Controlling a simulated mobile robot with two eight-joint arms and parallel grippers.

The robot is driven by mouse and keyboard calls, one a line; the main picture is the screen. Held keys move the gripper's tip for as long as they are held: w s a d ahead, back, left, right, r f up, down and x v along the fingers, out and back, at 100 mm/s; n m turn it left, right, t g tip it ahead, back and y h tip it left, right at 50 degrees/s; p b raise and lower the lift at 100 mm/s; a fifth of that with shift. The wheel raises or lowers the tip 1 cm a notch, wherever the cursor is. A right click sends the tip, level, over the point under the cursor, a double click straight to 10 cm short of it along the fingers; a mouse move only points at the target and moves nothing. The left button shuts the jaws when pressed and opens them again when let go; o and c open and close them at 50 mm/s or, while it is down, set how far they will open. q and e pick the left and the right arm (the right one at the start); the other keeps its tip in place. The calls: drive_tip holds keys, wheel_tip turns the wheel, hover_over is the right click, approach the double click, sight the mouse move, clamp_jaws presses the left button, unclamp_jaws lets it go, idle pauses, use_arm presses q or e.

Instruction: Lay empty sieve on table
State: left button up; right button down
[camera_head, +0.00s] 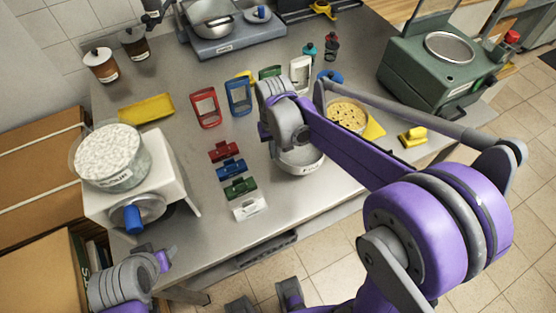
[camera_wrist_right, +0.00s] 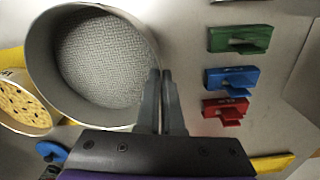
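The empty sieve (camera_head: 299,160) is a round grey metal bowl with a small white label, at the front middle of the table (camera_head: 190,215), partly behind my right arm. In the right wrist view its bare mesh (camera_wrist_right: 100,55) shows nothing on it. My right gripper (camera_wrist_right: 161,76) is closed at the sieve's rim, with one finger inside the wall and one outside. I cannot tell whether the sieve's underside touches the table. My left gripper (camera_head: 163,261) is low at the left, beyond the table's front edge and away from the sieve; its fingers are not clear.
Red (camera_head: 223,152), blue (camera_head: 231,168), green (camera_head: 240,187) and white (camera_head: 248,207) clips lie left of the sieve. A container of speckled yellow contents (camera_head: 347,114) stands right of it. A white machine (camera_head: 165,170) stands left, a green machine (camera_head: 430,75) back right. Bare table lies left of the clips.

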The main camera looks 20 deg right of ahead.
use_arm(q)
drive_tip(key=shift+f, duration=0.25)
use_arm(e)
drive_tip(key=shift+f, duration=2.35)
use_arm(q)
drive_tip(key=shift+a, duration=0.1)
drive_tip(key=shift+f, duration=0.15)
use_arm(e)
drive_tip(key=shift+f, duration=0.15)
drive_tip(key=c, duration=1.1)
unclamp_jaws()
